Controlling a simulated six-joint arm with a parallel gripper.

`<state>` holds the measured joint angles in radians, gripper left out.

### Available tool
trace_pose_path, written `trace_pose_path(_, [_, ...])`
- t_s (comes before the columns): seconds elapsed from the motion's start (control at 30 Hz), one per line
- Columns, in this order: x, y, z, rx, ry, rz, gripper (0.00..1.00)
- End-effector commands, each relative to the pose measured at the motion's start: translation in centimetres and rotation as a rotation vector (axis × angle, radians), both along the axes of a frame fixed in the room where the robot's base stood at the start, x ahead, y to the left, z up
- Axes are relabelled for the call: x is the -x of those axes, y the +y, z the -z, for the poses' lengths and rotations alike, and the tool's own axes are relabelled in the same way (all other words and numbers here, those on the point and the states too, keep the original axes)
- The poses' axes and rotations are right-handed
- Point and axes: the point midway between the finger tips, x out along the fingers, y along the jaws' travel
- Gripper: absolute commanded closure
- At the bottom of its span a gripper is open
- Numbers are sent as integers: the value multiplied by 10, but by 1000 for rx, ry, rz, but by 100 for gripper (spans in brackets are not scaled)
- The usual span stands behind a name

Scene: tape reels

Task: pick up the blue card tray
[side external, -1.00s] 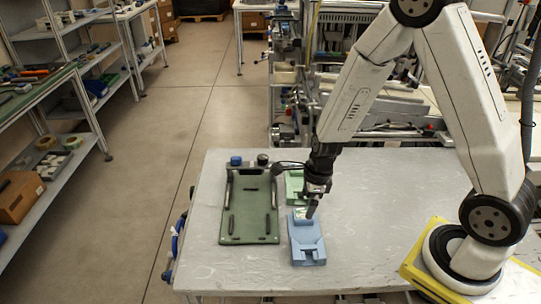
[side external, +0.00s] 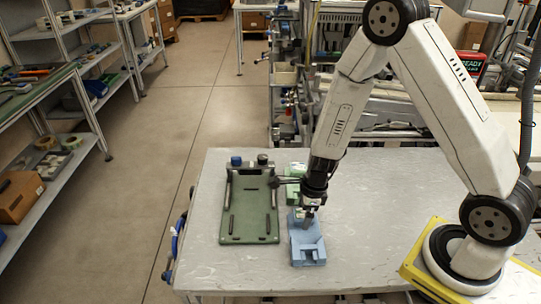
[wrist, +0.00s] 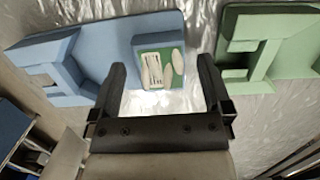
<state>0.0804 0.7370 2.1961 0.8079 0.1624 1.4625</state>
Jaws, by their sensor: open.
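The blue card tray (side external: 308,252) lies flat on the grey table, near its front. In the wrist view the blue card tray (wrist: 105,45) fills the upper left, with a small recess holding pale oval pieces and a white striped piece at its right end. My gripper (side external: 308,219) points down at the far end of the tray. In the wrist view my gripper (wrist: 160,78) is open, its two dark fingers on either side of the tray's recessed end. I cannot tell whether the fingers touch it. Nothing is held.
A green tray (side external: 292,197) lies just behind the blue one, partly hidden by my gripper; it also shows in the wrist view (wrist: 290,40). A dark green board (side external: 247,226) with black fittings lies to the left. The table's right side (side external: 390,220) is clear.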

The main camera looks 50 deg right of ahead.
Motion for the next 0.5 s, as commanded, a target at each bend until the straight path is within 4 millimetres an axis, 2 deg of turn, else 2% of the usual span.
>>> trace_pose_path(0.2, [-1,1,8,2,1,0,0])
trace_pose_path(0.5, [-1,1,8,2,0,-1,0])
